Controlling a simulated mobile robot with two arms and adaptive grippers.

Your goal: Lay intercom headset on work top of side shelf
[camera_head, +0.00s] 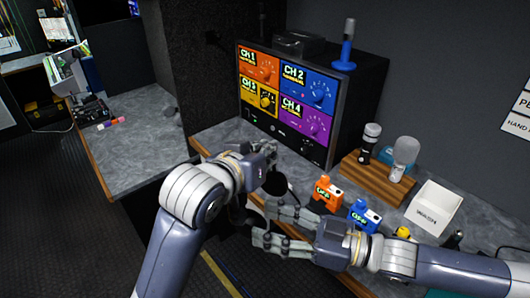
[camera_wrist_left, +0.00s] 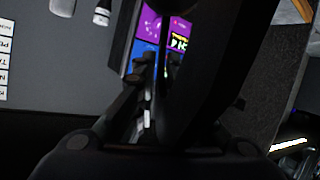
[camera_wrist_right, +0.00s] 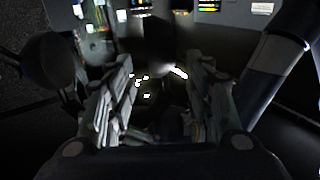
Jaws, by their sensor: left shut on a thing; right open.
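My left gripper (camera_head: 268,158) is shut on the black intercom headset (camera_head: 274,184) and holds it in front of the main counter, under the CH panel. One ear cup hangs below the fingers; the rest is partly hidden by my arms. In the left wrist view the headset (camera_wrist_left: 205,70) is a large dark shape across the jaws. My right gripper (camera_head: 262,222) is open and empty, just below and beside the headset. A dark round part, seemingly an ear cup, shows at the left of the right wrist view. A grey work top (camera_head: 130,140) with a wooden edge stands at the left, likely the side shelf.
A red-tipped marker (camera_head: 112,122) lies on the left top, whose middle is mostly clear.

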